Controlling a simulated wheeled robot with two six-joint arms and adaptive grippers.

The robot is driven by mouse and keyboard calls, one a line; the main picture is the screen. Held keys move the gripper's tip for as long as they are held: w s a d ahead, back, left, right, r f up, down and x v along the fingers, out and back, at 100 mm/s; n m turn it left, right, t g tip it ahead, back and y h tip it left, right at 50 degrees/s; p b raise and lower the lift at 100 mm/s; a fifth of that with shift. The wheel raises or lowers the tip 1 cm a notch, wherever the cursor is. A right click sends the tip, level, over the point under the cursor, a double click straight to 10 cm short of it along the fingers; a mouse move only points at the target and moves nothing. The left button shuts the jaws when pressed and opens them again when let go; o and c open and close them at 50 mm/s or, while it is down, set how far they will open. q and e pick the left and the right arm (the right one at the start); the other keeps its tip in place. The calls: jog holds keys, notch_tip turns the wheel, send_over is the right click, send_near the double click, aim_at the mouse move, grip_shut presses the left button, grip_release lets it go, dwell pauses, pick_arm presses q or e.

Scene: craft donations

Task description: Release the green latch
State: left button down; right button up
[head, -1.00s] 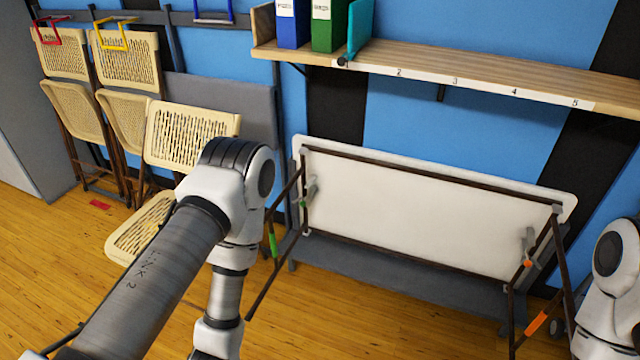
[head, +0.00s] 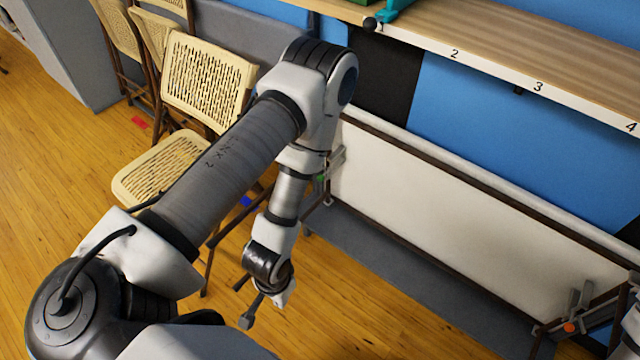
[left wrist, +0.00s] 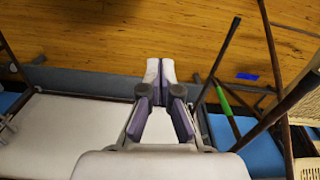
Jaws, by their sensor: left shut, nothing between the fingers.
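The white folding table (head: 440,205) stands on its side against the wall with its brown frame facing me. A small green part (head: 320,178) shows at the table's left bracket, partly behind my left forearm. In the left wrist view a green sleeve (left wrist: 227,102) sits on a dark table leg, to the right of my left gripper. My left gripper (left wrist: 159,70) is shut and empty, its fingertips together and apart from the green sleeve. In the head view my left wrist hides most of that gripper. My right gripper is out of view.
An orange part (head: 570,327) sits at the table's right bracket. Tan folding chairs (head: 205,80) stand to the left. A numbered wooden shelf (head: 500,60) runs above the table. A blue mark (left wrist: 247,76) lies on the open wooden floor.

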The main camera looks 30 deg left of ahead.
pick_arm(q)
jog(key=w+a+f+m+t+y+b, duration=0.1)
jog(key=w+a+f+m+t+b, duration=0.1)
jog(key=w+f+m+t+b, duration=0.5)
jog(key=w+a+f+m+b, duration=0.1)
jog(key=w+a+f+b, duration=0.2)
jog(key=w+f+b, duration=0.55)
jog(key=w+a+f+m+t+y+b, duration=0.15)
jog(key=w+f+m+t+b, duration=0.3)
jog(key=w+f, duration=0.7)
jog(key=w+a+f+m+t+b, duration=0.2)
jog(key=w+a+m+t+b, duration=0.2)
jog(key=m, duration=0.6)
jog(key=w+a+f+m+t+b, duration=0.2)
jog(key=w+a+m+t+b, duration=0.2)
jog(key=a+m+t+b, duration=0.3)
jog(key=m+t+b, duration=0.2)
jog(key=m+b, duration=0.1)
jog(key=b, duration=0.1)
jog(key=shift+w+a+f+b, duration=0.15)
jog(key=shift+w+a+b, duration=0.1)
jog(key=shift+a+b, duration=0.1)
